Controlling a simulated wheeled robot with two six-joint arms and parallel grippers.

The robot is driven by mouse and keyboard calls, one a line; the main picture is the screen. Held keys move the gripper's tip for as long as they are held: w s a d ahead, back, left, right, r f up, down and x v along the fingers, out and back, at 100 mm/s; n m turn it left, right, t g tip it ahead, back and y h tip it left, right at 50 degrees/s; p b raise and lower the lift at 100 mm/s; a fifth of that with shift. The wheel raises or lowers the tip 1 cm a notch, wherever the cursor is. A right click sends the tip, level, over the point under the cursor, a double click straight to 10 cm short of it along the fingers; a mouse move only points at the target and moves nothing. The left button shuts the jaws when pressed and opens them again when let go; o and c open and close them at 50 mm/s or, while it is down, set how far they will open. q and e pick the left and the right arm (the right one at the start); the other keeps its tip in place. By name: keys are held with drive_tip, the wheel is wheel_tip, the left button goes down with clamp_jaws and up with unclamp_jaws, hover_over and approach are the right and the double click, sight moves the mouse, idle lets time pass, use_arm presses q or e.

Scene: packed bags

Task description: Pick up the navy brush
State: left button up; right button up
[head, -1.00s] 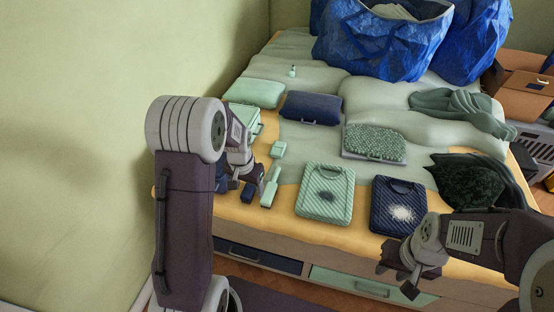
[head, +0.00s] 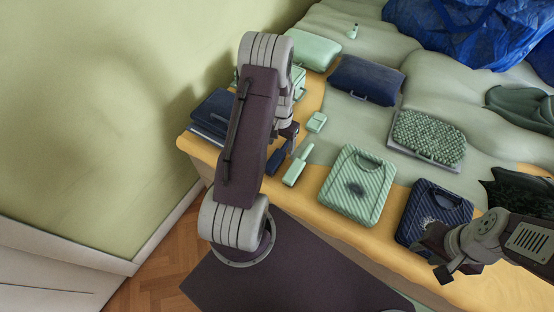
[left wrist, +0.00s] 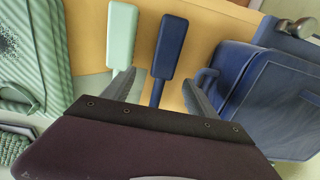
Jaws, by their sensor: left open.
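The navy brush (head: 275,161) lies on the bed's front left edge, beside a mint green brush (head: 298,166). In the left wrist view the navy brush (left wrist: 170,46) has its wide block away from my wrist and its handle towards it. My left gripper (head: 289,133) is over the brushes. In the left wrist view its fingers (left wrist: 160,80) are apart, with the navy handle between them and the mint brush (left wrist: 122,32) by the left finger. The lower handle is hidden by the gripper body. My right gripper (head: 437,258) is empty, its fingers apart, near the navy patterned bag.
A navy case (head: 216,110) lies left of the brushes. A mint striped bag (head: 357,186) and navy striped bag (head: 434,209) lie to the right. The wall (head: 110,110) is close on the left.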

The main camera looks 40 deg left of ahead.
sight(279, 153)
use_arm(q)
drive_tip(key=shift+w+f, duration=0.2)
drive_tip(key=shift+f, duration=0.95)
drive_tip(key=f, duration=0.5)
drive_tip(key=shift+s+a+f, duration=0.1)
drive_tip(key=shift+s+a, duration=0.15)
drive_tip(key=shift+a, duration=0.1)
clamp_jaws()
